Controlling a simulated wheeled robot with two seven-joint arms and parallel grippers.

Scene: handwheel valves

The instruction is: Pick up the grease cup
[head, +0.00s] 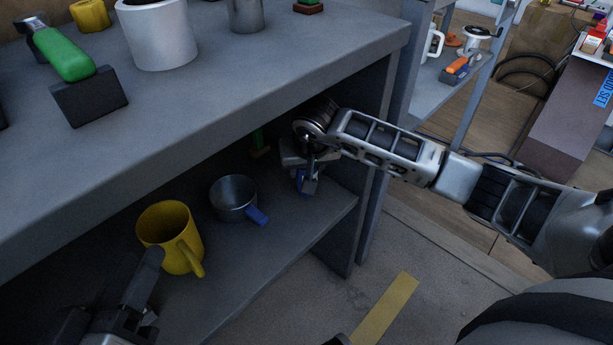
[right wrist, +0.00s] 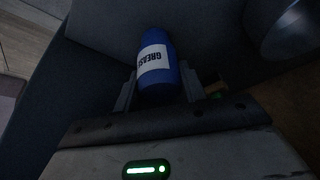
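The grease cup (right wrist: 156,62) is a blue cylinder with a white label reading GREASE. In the right wrist view it stands between the two fingers of my right gripper (right wrist: 159,86), with little or no gap beside it. In the head view a small blue part of the cup (head: 308,184) shows under my right gripper (head: 304,165), at the shelf's right end. Whether the fingers press on the cup or only flank it is unclear. My left gripper (head: 142,280) is low at the left, in front of a yellow mug; its opening is not clear.
The yellow mug (head: 170,233) and a metal cup with a blue handle (head: 233,195) stand on the lower shelf (head: 285,238), left of my right gripper. The upper shelf (head: 225,95) overhangs them. A side panel (head: 343,225) closes the right end.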

